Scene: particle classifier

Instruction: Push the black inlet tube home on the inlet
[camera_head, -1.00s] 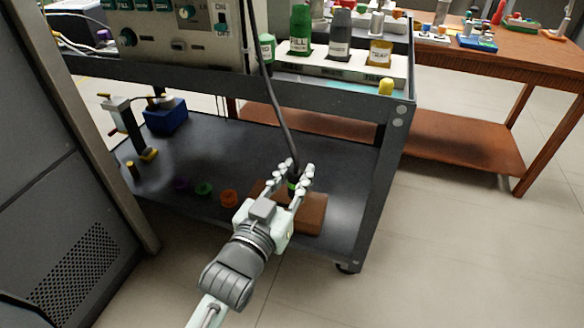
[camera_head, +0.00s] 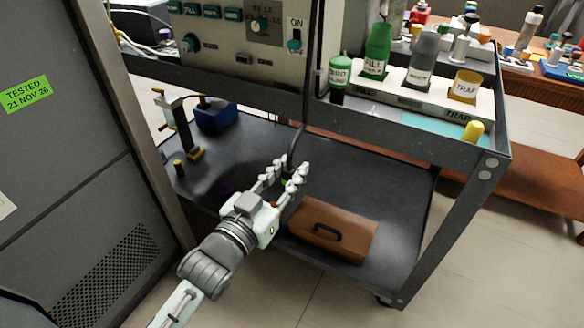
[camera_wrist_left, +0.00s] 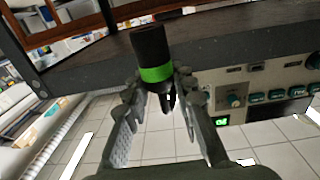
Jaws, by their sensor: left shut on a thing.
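My left gripper (camera_head: 283,173) is shut on the end of the black inlet tube (camera_head: 296,148), in front of the cart's lower shelf. In the left wrist view the tube's thick black end (camera_wrist_left: 150,42), with a bright green band, stands up between the fingers. From the gripper the tube rises past the shelf edge to the right side of the instrument (camera_head: 250,50). The instrument's panel also shows upside down in the left wrist view (camera_wrist_left: 262,78). I cannot make out the inlet in either view. My right gripper is not in view.
The cart's upper shelf edge (camera_head: 410,135) overhangs the lower shelf (camera_head: 375,175). A brown case (camera_head: 345,222) lies right of my gripper. A rack (camera_head: 430,97) of labelled bottles stands on top. A grey cabinet (camera_head: 75,150) stands close on the left.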

